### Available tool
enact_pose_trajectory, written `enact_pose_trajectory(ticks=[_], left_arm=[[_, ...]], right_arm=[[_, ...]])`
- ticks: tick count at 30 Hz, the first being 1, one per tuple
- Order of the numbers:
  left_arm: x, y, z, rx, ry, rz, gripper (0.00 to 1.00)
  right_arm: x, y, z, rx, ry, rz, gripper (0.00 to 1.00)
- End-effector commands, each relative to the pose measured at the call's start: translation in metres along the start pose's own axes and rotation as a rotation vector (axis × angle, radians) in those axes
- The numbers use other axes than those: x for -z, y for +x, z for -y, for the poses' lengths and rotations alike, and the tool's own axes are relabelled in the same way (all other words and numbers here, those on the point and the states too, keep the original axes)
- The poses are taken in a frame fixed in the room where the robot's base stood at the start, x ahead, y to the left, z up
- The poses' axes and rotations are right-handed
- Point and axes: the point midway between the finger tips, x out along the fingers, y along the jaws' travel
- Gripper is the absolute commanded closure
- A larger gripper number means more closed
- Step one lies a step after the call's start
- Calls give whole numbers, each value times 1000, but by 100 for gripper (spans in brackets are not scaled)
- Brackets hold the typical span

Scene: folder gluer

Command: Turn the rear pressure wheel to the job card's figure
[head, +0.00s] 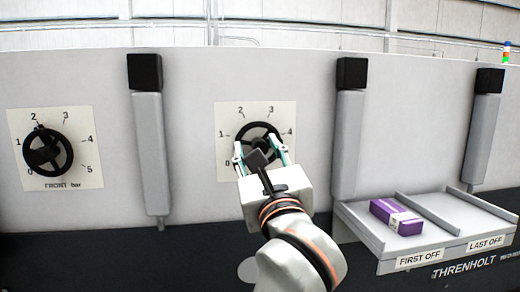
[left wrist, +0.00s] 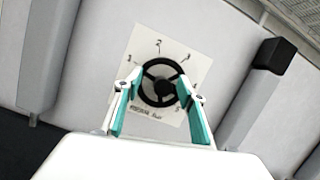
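The rear pressure wheel (head: 258,131) is a black spoked handwheel on a pale scale plate (head: 227,115) with figures around it. In the left wrist view the wheel (left wrist: 162,84) is seen nearly face on, its lower scale label partly readable. My left gripper (head: 262,157) is in front of the wheel, its two teal-padded fingers spread to either side of the lower rim. In the left wrist view the left gripper (left wrist: 157,105) is open, with the wheel between the fingers. I cannot tell whether they touch it. The wheel's setting is unclear. My right gripper and the job card are not in view.
The front wheel (head: 47,151) is on its own scale at the left. Grey upright bars (head: 151,150) with black caps project between the dials. A tray (head: 370,233) marked FIRST OFF and LAST OFF, holding a purple carton (head: 396,215), juts out at the lower right.

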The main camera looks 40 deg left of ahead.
Motion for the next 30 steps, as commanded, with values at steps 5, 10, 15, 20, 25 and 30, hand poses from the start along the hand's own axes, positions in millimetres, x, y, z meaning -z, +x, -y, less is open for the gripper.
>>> enact_pose_trajectory(ticks=[5, 10, 15, 20, 25, 30], left_arm=[[20, -31, -2, 78, 287, 65, 60], [29, -46, -2, 118, 418, 98, 60], [29, -36, 0, 121, 437, 104, 60], [27, -11, 3, 119, 435, 104, 60], [26, 13, 6, 119, 434, 103, 60], [25, 27, 8, 121, 433, 101, 60]], right_arm=[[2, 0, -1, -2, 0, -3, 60], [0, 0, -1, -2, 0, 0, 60], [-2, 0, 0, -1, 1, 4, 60], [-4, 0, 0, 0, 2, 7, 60], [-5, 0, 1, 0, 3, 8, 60], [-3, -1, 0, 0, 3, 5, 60]])
